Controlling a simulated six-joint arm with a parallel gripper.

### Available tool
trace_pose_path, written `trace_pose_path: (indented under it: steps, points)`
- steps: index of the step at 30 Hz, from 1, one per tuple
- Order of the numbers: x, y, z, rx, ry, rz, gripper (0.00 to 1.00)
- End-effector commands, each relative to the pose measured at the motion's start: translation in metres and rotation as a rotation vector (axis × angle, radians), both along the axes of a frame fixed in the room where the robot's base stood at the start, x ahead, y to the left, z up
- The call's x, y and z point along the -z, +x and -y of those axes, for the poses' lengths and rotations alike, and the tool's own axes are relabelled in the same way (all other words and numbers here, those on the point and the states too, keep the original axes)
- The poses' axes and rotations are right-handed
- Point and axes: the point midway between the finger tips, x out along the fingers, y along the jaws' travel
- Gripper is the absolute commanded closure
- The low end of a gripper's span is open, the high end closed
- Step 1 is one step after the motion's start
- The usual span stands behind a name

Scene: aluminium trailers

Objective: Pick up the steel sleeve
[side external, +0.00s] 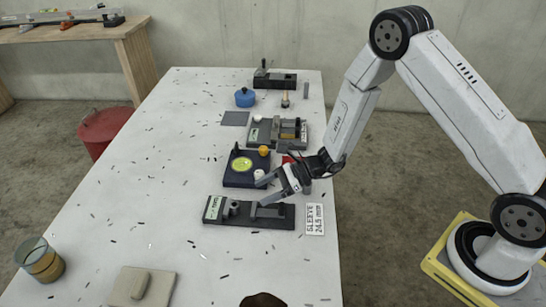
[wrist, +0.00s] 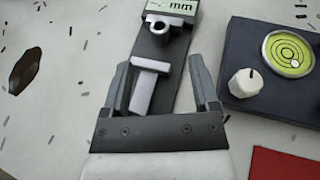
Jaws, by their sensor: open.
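A short grey hollow cylinder, which looks like the steel sleeve (side external: 234,207), sits on the dark gauge base (side external: 248,223) near its display end. In the wrist view the sleeve (wrist: 160,29) shows its dark bore, just in front of the "mm" display (wrist: 172,7). A light grey T-shaped block (wrist: 149,85) stands on the same base, nearer to me. My gripper (side external: 262,194) is above the base, to the right of the sleeve in the side view. In the wrist view my gripper (wrist: 160,64) is open and empty, its fingers on either side of the block, short of the sleeve.
A printed sleeve label (side external: 314,219) lies right of the base. A dark stand with a yellow-green bubble level (side external: 243,165) and a white knob (wrist: 245,82) is close beside. Another gauge (side external: 262,132) and a blue pot (side external: 245,97) are farther back. The table's left is mostly clear.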

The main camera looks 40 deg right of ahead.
Motion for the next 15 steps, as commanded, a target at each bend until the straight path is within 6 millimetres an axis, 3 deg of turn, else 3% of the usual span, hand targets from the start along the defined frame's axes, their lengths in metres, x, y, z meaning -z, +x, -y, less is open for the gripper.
trace_pose_path:
  steps: [6,15]
  points:
    - [0.006,0.006,-0.014,-0.003,-0.001,-0.001,0.23]
    - [0.009,0.008,-0.019,-0.003,-0.002,-0.001,0.23]
